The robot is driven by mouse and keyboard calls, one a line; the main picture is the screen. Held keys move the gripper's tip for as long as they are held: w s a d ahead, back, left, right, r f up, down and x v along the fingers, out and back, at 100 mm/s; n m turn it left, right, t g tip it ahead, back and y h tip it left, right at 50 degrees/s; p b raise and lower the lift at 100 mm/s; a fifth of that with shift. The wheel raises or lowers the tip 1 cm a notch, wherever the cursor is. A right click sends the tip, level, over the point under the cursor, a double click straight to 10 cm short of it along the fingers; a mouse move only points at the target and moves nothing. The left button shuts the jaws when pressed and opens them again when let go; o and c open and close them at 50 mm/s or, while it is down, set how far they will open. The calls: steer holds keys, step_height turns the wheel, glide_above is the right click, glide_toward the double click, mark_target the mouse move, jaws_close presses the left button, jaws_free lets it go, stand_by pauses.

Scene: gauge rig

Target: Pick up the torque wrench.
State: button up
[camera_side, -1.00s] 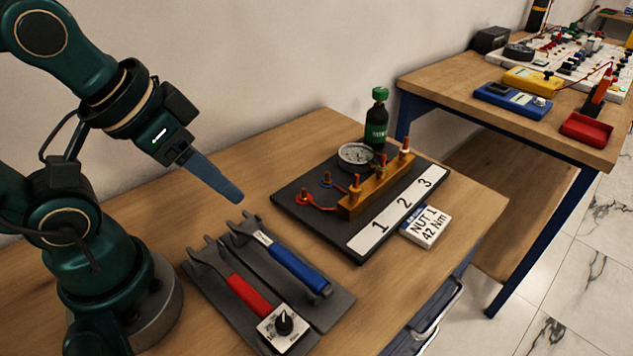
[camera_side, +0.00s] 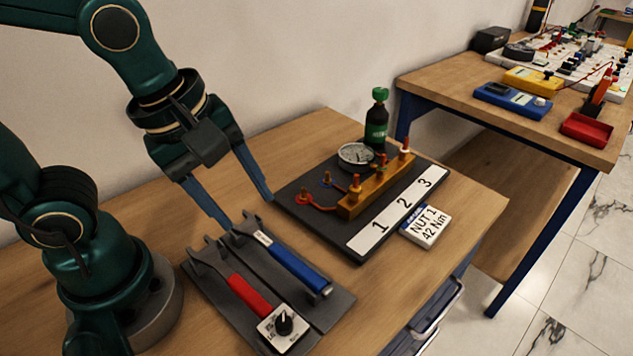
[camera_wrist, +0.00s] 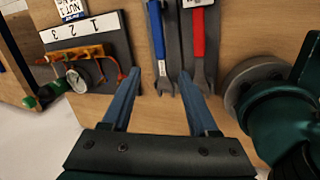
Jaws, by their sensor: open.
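Two wrenches lie side by side in a dark grey rack (camera_side: 332,312): one with a blue handle (camera_side: 292,265) and one with a red handle (camera_side: 249,295). Which one is the torque wrench I cannot tell for sure. My gripper (camera_side: 247,211) is open and empty, pointing down above the fork-like far end of the rack. In the wrist view, the blue wrench (camera_wrist: 157,38) runs between the lines of my gripper's fingers (camera_wrist: 159,74). The red wrench (camera_wrist: 198,45) lies to its right, near the right fingertip.
To the right is a dark board (camera_side: 300,222) with a brass manifold (camera_side: 376,192), gauge (camera_side: 355,155) and green-capped bottle (camera_side: 376,125). A card (camera_side: 427,226) reads "NUT 1 42 Nm".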

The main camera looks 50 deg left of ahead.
mark_target(255, 299)
steer(key=s+d+f+n+g, duration=0.2)
steer(key=d+f, duration=0.1)
steer(key=d+f+n+g, duration=0.1)
steer(key=d+f, duration=0.1)
steer(key=shift+s+f+y, duration=0.15)
steer(key=shift+s+y, duration=0.15)
steer(key=shift+s, duration=0.1)
steer(key=shift+s+d+f+g, duration=0.15)
steer(key=shift+s+f+g, duration=0.05)
steer(key=shift+f+g, duration=0.1)
steer(key=shift+f, duration=2.4)
steer(key=shift+c, duration=0.3)
jaws_close()
